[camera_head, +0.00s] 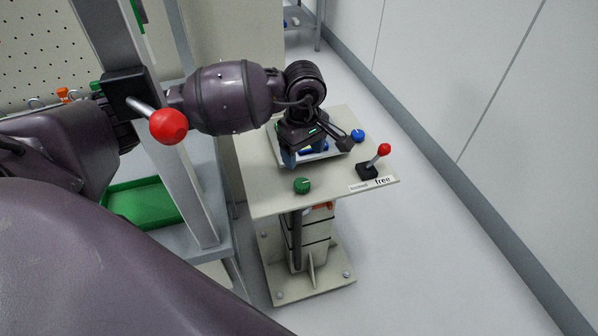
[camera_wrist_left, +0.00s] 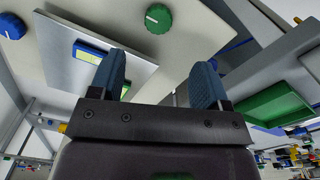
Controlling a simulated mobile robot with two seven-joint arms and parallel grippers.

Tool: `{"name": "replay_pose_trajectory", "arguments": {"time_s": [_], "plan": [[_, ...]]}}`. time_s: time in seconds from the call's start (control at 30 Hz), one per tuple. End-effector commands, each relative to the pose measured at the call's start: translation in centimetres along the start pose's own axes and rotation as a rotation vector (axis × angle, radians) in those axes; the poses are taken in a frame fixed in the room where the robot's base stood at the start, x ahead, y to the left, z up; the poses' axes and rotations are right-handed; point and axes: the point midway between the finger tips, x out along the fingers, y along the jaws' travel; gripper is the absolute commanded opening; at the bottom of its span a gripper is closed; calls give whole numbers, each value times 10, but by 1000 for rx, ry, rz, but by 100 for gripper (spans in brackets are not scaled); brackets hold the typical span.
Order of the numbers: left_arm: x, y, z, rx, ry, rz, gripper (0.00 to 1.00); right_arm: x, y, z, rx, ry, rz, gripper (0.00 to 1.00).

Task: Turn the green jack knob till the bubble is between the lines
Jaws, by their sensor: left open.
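The green knob (camera_head: 302,186) sits at the near edge of a small pale table (camera_head: 270,200). In the left wrist view the green knob (camera_wrist_left: 158,18) shows at the top, ahead of the fingertips. My left gripper (camera_head: 291,160) hangs over the table, above a grey plate (camera_head: 345,150) and behind the green knob. In the wrist view its two blue fingers (camera_wrist_left: 158,75) are apart with nothing between them. A yellow and blue level (camera_wrist_left: 89,54) lies on the plate. The bubble and its lines are too small or hidden to read. My right gripper is not seen.
A blue knob (camera_head: 358,135) is at the table's far right edge. A lever with a red ball (camera_head: 384,149) stands at the right by a "free" label (camera_head: 373,185). A post with a red-ended handle (camera_head: 168,126) and a green tray (camera_head: 140,202) are at left.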

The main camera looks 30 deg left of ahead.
Motion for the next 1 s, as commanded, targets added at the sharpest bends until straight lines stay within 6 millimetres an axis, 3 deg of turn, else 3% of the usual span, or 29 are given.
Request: {"name": "replay_pose_trajectory", "arguments": {"time_s": [0.27, 0.7, 1.0], "plan": [[16, 0, 1, 1, -4, -1, 70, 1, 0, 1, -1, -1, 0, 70], [88, 0, 0, -1, -3, -3, 70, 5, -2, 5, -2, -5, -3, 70], [107, 0, 0, -1, -1, 1, 70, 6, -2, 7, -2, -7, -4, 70]]}}
